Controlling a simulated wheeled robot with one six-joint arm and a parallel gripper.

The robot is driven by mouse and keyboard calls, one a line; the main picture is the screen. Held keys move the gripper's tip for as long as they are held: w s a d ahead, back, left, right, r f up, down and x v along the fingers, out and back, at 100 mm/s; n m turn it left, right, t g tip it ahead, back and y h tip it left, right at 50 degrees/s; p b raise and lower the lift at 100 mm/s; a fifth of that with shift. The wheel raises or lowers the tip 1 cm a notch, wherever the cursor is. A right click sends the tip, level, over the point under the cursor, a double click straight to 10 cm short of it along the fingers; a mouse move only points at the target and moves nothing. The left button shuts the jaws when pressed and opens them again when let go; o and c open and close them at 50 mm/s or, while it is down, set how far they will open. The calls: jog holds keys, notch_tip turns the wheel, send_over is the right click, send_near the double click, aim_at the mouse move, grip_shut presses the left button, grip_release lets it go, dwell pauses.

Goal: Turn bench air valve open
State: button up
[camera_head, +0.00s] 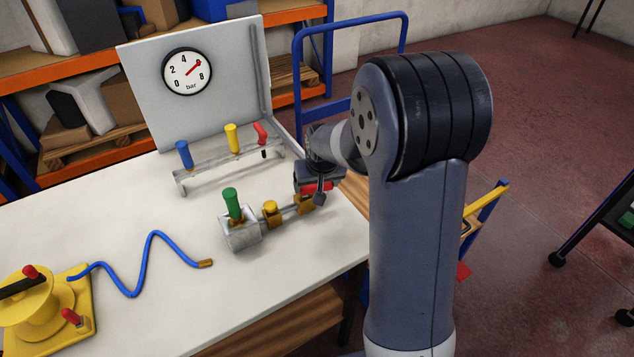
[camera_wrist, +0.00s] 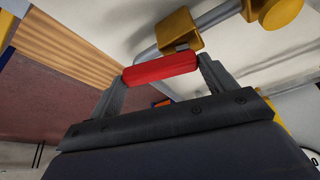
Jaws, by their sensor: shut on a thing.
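The bench air valve has a brass body (camera_head: 303,204) on a grey pipe at the table's right side, with a red handle (camera_head: 322,187). In the wrist view the red handle (camera_wrist: 160,68) lies crosswise between my gripper's fingers (camera_wrist: 165,78), beside the brass body (camera_wrist: 178,30). My gripper (camera_head: 318,192) is shut on the handle. In the head view my gripper partly hides the handle and valve, so the lever's exact angle is unclear. The round pressure gauge (camera_head: 187,72) on the upright panel has its red needle pointing up and right, between 4 and 8.
Behind stands a rack (camera_head: 225,172) with blue, yellow and red handles. A blue hose (camera_head: 135,285) and yellow device (camera_head: 45,305) lie left. The table's front middle is clear.

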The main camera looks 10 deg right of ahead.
jog(key=c, duration=0.6)
jog(key=shift+w+n, duration=0.1)
jog(key=shift+n, duration=0.2)
jog(key=shift+w+f+n+y+b, duration=0.15)
jog(key=shift+n+y+b, duration=0.1)
jog(key=shift+n+b, duration=0.3)
jog(key=shift+w+n+y+b, duration=0.15)
jog(key=shift+n+y+b, duration=0.1)
jog(key=shift+n+b, duration=0.3)
jog(key=shift+w+n+b, duration=0.15)
jog(key=shift+n+b, duration=0.2)
jog(key=shift+n, duration=0.15)
jog(key=o, duration=1.3)
jog(key=shift+o, duration=0.2)
